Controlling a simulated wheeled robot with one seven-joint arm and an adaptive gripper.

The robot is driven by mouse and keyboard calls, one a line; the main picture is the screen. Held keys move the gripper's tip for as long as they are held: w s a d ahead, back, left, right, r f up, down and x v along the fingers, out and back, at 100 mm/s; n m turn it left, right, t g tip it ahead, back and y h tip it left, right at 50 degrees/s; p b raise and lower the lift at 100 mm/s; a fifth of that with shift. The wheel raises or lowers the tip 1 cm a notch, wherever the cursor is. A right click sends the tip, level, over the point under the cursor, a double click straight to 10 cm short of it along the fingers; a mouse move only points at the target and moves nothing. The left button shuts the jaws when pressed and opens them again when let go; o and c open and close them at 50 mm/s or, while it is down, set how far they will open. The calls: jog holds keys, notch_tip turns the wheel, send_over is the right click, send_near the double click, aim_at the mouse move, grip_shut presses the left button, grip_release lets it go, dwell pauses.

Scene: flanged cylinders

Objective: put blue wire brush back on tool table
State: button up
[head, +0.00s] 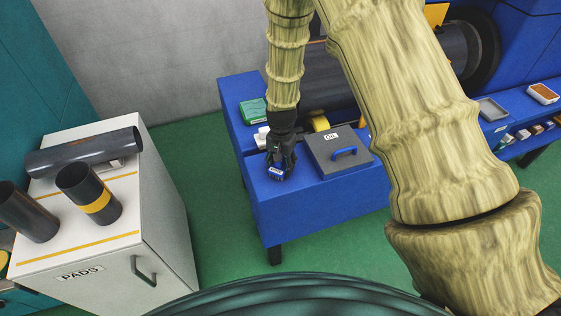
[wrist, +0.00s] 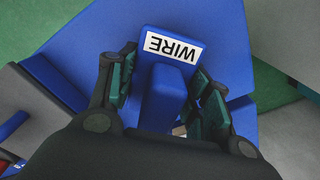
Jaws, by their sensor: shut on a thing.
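The blue wire brush (wrist: 158,105) has a raised grip and a white label reading WIRE. My gripper (wrist: 165,88) is shut on that grip, one finger on each side. In the head view my gripper (head: 281,160) points down over the front left part of the blue tool table (head: 310,215), and the brush (head: 277,175) shows small beneath it. Whether the brush touches the tabletop or hangs just above it, I cannot tell. The brush's underside is hidden.
A grey box (head: 328,167) marked OIL with a blue handle stands close to the right of my gripper. A green item (head: 253,111) and a white item lie behind it. A white PADS cabinet (head: 160,215) with dark cylinders stands left across a floor gap. Bare tabletop lies in front.

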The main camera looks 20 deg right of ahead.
jog(key=shift+f, duration=0.25)
jog(key=o, duration=1.1)
jog(key=shift+s+r+b, duration=0.15)
jog(key=shift+r+b, duration=1.95)
jog(key=shift+r, duration=4.05)
